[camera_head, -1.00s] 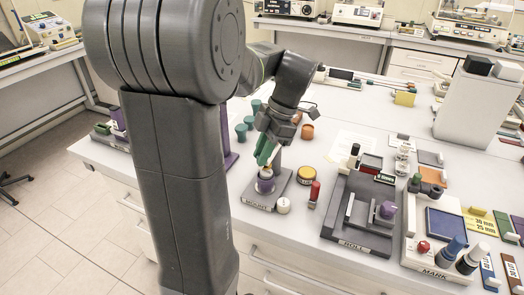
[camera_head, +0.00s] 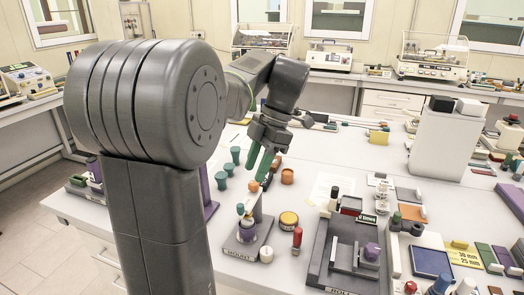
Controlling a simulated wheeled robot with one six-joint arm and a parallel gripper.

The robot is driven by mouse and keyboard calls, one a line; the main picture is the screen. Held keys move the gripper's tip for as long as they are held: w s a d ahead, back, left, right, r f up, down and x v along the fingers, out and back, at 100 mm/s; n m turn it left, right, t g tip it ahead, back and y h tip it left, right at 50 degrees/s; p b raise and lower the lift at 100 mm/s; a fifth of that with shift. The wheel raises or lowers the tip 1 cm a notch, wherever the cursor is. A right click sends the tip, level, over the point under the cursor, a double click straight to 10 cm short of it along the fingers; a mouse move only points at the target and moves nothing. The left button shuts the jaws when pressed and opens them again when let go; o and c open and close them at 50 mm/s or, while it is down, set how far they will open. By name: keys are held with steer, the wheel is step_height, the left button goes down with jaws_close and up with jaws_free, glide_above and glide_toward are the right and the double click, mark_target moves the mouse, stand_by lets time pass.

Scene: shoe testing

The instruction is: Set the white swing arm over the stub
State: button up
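The grey MOUNT station (camera_head: 232,246) stands on the near part of the bench, in the head view. My gripper (camera_head: 262,174), with green fingers, is above and to the right of the cylinder in the picture. The fingers look slightly apart, with nothing visible between them.
A yellow-lidded jar (camera_head: 289,220), a red-topped bottle (camera_head: 297,238) and a white knob (camera_head: 266,254) stand right of the station. Teal cups (camera_head: 221,181) and an orange cup (camera_head: 287,176) stand behind. The dark ROLL station (camera_head: 318,262) is further right.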

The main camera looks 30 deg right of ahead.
mark_target(241, 205)
steer(key=v, duration=0.3)
steer(key=shift+d+r, duration=0.2)
steer(key=shift+r, duration=0.15)
steer(key=x, duration=1.4)
steer(key=shift+a+r, duration=0.1)
steer(key=shift+r, duration=0.1)
